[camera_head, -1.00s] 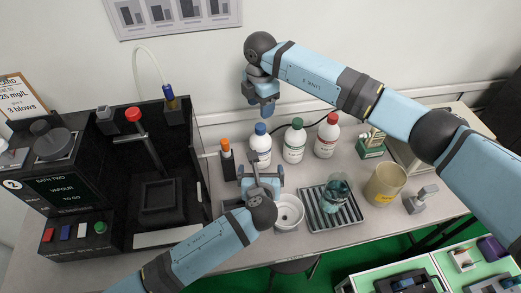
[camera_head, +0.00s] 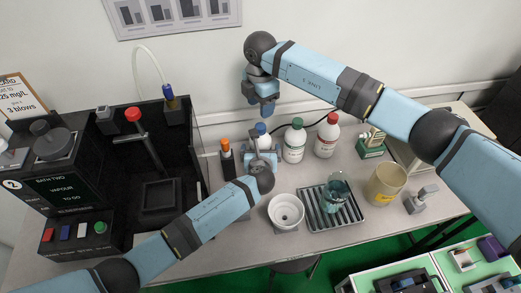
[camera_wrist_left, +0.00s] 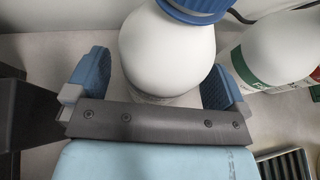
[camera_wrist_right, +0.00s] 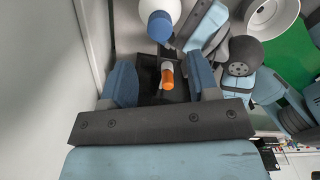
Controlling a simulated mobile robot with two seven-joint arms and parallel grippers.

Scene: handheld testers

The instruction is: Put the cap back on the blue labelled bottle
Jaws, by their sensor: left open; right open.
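The white bottle (camera_head: 262,142) has a blue cap (camera_head: 261,128) on its top. In the left wrist view the bottle (camera_wrist_left: 165,50) stands between my spread fingers, with the blue cap (camera_wrist_left: 195,8) above; its label is hidden. My left gripper (camera_head: 262,158) is open around the bottle's body, and I cannot tell if the fingers touch it. My right gripper (camera_head: 263,108) is open and empty, pointing down above and behind the bottle. The right wrist view shows the blue cap (camera_wrist_right: 160,27) from above, beyond my fingers.
Green-capped (camera_head: 294,142) and red-capped (camera_head: 327,136) bottles stand to the right. An orange-topped item (camera_head: 227,155) stands close on the left. A white bowl (camera_head: 286,211) and a ribbed tray (camera_head: 350,219) with a beaker (camera_head: 336,190) are in front. A black machine (camera_head: 120,190) fills the left.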

